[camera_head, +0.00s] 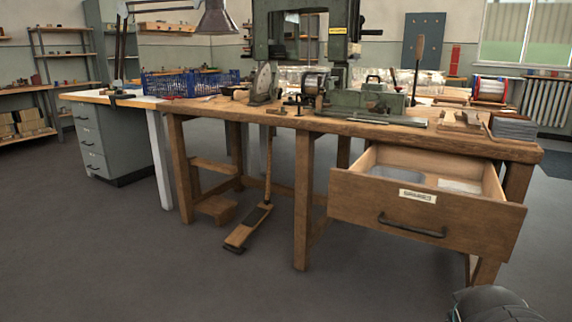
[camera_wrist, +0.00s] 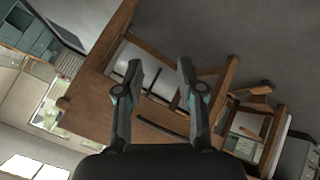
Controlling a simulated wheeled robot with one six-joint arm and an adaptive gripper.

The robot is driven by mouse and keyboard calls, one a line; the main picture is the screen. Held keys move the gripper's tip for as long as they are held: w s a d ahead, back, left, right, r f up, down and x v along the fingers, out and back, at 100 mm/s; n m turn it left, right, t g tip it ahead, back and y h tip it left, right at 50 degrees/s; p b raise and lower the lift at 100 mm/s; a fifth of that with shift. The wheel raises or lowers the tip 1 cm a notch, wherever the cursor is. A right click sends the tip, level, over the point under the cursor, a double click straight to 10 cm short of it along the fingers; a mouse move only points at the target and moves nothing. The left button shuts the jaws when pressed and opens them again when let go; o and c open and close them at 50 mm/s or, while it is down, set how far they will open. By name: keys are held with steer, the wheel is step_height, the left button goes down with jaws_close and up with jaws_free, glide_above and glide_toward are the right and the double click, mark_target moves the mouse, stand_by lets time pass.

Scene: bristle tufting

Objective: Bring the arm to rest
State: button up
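My gripper (camera_wrist: 160,90) shows in the wrist view with its two dark fingers spread apart and nothing between them. Behind the fingers, that tilted view shows the wooden workbench (camera_wrist: 112,50), apart from them. In the head view my gripper is not visible; only a dark rounded part of my arm shows at the bottom right corner. The workbench (camera_head: 304,200) stands across the middle of the head view, and its drawer (camera_head: 370,203) is pulled open at the right.
The open drawer juts out towards me from the bench. A wooden foot pedal (camera_head: 243,232) reaches the floor under the bench. A green machine (camera_head: 365,100) stands on top. A grey cabinet (camera_head: 122,140) is at the left. The floor in front is clear.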

steer(key=s+a+r+y+p, duration=0.2)
steer(key=s+a+r+p, duration=0.1)
steer(key=a, duration=0.5)
steer(key=s+a+r+m+g+y+p, duration=0.1)
steer(key=s+a+r+y+p, duration=0.2)
steer(key=a, duration=0.6)
step_height(320, 180, up, 4)
steer(key=shift+s+f+g+p, duration=0.15)
steer(key=shift+s+g+p, duration=0.25)
steer(key=shift+p, duration=0.6)
